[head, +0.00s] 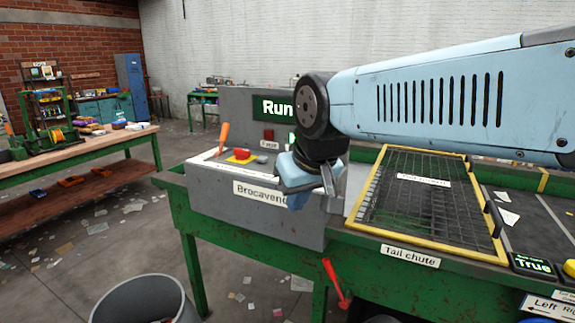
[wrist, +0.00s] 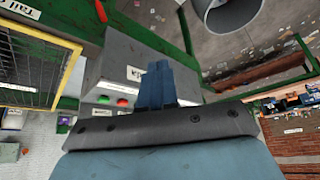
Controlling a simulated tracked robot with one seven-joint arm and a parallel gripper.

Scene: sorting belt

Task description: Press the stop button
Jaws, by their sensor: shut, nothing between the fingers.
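The grey control box (head: 225,195) carries a lit display (head: 277,107) reading "Run". A red button (head: 241,155) sits on a yellow plate on the box's sloping top. A red spot (wrist: 122,102) and a green spot (wrist: 103,99) show on the box in the wrist view. My gripper (head: 297,203) is shut and empty, pointing down at the box's right end, right of the red button and apart from it. Its blue fingers (wrist: 157,70) also show in the wrist view.
An orange handle (head: 222,138) stands left of the red button, and a grey knob (head: 262,159) lies right of it. The yellow-framed mesh guard (head: 374,235) is to the right. A red lever (head: 336,283) hangs below, and a grey bin (head: 145,300) stands on the floor.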

